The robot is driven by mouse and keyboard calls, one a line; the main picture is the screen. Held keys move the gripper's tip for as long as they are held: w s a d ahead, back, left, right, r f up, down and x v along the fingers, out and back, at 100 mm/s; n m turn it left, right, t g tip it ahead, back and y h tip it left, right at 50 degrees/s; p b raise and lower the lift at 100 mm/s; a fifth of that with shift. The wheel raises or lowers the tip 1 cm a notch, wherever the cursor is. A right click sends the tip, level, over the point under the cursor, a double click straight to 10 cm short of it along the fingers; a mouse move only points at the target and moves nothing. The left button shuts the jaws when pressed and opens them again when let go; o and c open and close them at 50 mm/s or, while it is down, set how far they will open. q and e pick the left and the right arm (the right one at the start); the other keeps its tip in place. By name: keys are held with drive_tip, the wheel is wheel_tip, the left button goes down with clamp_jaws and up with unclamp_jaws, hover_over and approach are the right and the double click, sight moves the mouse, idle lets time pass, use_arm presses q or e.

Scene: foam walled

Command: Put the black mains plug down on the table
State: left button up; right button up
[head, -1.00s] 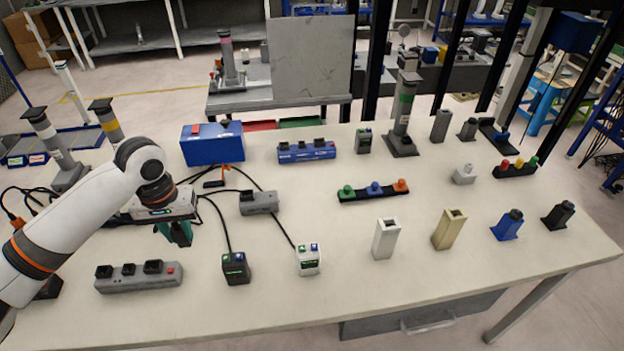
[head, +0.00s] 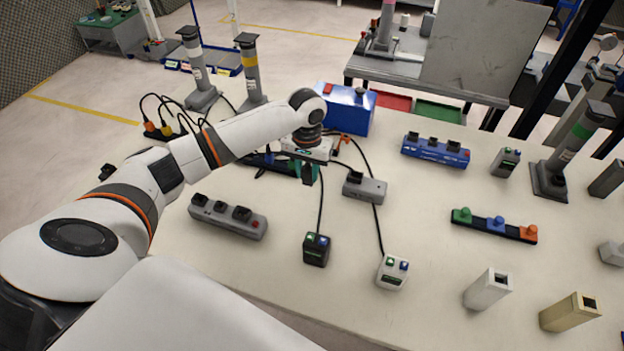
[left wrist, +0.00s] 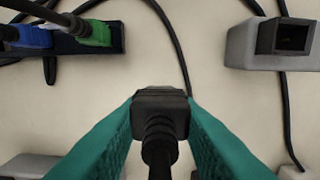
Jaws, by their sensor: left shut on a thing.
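The black mains plug (left wrist: 160,105) sits between the two teal fingers of my left gripper (left wrist: 160,122) in the left wrist view, its cable running toward the bottom of the picture. The fingers touch it on both sides. In the head view my left gripper (head: 306,174) points down over the table (head: 330,285), left of a small grey socket block. The plug is mostly hidden there by the fingers. Pale tabletop shows beyond the plug in the wrist view; I cannot tell its height. My right gripper is in neither view.
The grey socket block (head: 365,187) also shows in the wrist view (left wrist: 270,45). A dark strip (left wrist: 68,40) holds blue and green plugs. A grey multi-socket strip (head: 228,216), black box (head: 316,250), white box (head: 392,271) and blue case (head: 346,108) stand around. Cables cross the table.

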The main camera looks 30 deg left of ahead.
sight(308, 185)
use_arm(q)
drive_tip(key=shift+f, duration=2.15)
drive_tip(key=shift+f, duration=0.1)
drive_tip(key=o, duration=1)
drive_tip(key=shift+c, duration=0.2)
wheel_tip(308, 185, up, 12)
drive_tip(key=shift+r, duration=0.15)
